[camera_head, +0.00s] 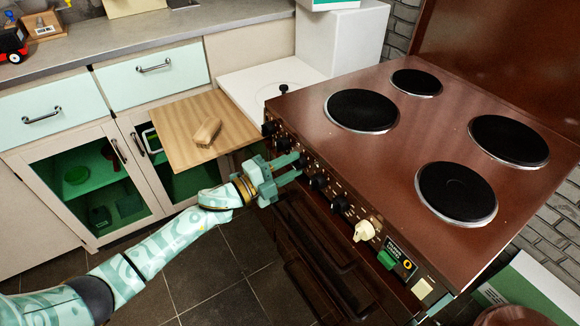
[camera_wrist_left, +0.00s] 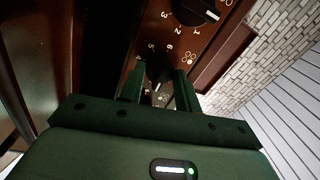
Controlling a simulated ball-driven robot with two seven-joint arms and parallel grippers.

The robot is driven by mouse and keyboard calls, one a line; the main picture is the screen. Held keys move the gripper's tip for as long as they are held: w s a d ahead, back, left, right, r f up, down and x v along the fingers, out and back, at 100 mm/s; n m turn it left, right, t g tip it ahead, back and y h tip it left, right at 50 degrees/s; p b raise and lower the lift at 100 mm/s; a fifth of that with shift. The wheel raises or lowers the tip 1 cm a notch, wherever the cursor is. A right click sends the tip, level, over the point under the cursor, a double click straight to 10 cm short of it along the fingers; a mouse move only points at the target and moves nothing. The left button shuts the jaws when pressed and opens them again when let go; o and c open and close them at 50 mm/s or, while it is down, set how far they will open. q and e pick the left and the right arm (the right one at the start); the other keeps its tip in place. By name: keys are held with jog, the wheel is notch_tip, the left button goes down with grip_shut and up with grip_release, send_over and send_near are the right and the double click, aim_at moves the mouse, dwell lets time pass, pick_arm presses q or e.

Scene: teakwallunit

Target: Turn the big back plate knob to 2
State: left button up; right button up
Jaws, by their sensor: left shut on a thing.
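The brown stove carries a row of black knobs on its front panel. My left gripper (camera_head: 290,170) reaches that row from the left and is shut on one black knob, which its fingers partly hide in the head view. In the left wrist view the gripper (camera_wrist_left: 158,92) has a finger on each side of this dark knob (camera_wrist_left: 160,70), with printed numbers around it. A small white mark shows low on it; its exact setting is unclear. Another black knob (camera_wrist_left: 195,12) is above it. The big back plate (camera_head: 510,140) is a black disc at the stove's right rear. My right gripper is not in view.
More black knobs (camera_head: 340,204) and a cream knob (camera_head: 363,231) continue along the panel. A wooden board (camera_head: 180,120) with a brown bread-like item (camera_head: 207,131) juts out left of my gripper. Oven door handles (camera_head: 320,262) lie below. Dark floor tiles (camera_head: 215,285) are clear.

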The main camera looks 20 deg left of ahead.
pick_arm(q)
jog(key=shift+f, duration=0.1)
dwell(0.3)
jog(key=o, duration=1)
jog(key=shift+s, duration=0.1)
jog(key=p+v, duration=0.3)
jog(key=v, duration=1.3)
jog(key=shift+a, duration=0.1)
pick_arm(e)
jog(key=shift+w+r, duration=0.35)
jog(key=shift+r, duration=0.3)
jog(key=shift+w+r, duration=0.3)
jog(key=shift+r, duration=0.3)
